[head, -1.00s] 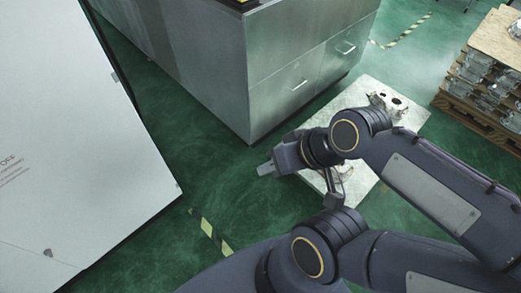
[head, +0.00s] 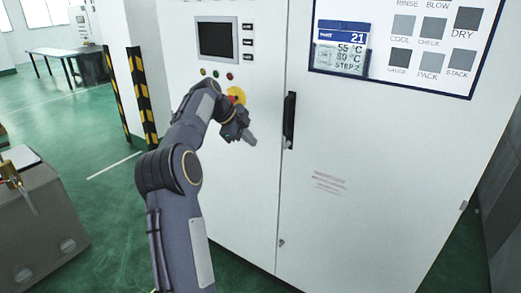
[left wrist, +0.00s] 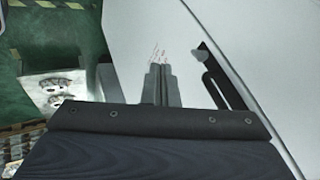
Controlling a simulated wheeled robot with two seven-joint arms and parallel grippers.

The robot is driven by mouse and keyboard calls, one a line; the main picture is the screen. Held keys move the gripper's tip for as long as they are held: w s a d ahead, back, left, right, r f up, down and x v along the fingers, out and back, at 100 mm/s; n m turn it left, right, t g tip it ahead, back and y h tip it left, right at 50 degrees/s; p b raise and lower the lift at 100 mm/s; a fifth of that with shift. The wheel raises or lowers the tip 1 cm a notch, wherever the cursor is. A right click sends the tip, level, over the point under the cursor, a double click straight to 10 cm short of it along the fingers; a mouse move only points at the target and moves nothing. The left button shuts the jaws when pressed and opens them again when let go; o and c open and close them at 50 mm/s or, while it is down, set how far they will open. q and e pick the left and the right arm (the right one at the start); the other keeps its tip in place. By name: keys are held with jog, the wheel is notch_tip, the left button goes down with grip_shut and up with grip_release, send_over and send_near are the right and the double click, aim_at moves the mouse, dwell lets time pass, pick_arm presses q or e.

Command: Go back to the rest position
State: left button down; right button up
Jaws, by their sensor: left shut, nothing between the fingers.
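My left gripper (head: 249,138) is raised in front of the white cabinet (head: 245,195), at the end of my left arm. Its fingers are together with nothing between them; the closed fingers also show in the left wrist view (left wrist: 163,82). In the head view it appears just left of the black door handle (head: 289,120) and below a red and yellow switch (head: 236,97), which the arm partly covers. In the left wrist view the black handle (left wrist: 226,82) lies right of the fingers, apart from them. My right gripper is not in view.
The cabinet carries a dark screen (head: 217,40) and a sign panel (head: 395,40). Striped posts (head: 143,95) stand left of it. A grey unit with a brass fitting (head: 10,172) is at the lower left. Green floor (head: 95,145) lies open between. Castings (left wrist: 55,85) on a pale surface show in the wrist view.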

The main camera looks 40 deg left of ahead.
pick_arm(q)
jog(key=shift+s+a+r, duration=0.15)
jog(key=shift+s+r, duration=0.15)
jog(key=shift+r, duration=0.3)
jog(key=s+d+r+n, duration=0.2)
jog(key=s+d+n, duration=0.15)
jog(key=d, duration=0.65)
jog(key=s+d+r+n, duration=0.2)
jog(key=s+d+n, duration=0.15)
jog(key=d, duration=0.65)
jog(key=s+d+f+n, duration=0.4)
jog(key=s+d+f, duration=0.3)
jog(key=s, duration=0.3)
jog(key=s+d+f+n+g+h, duration=0.1)
jog(key=s+d+f+n, duration=0.3)
jog(key=s+d+f, duration=0.4)
jog(key=s+d, duration=0.2)
jog(key=s, duration=0.1)
jog(key=shift+d, duration=0.25)
jog(key=shift+s, duration=0.1)
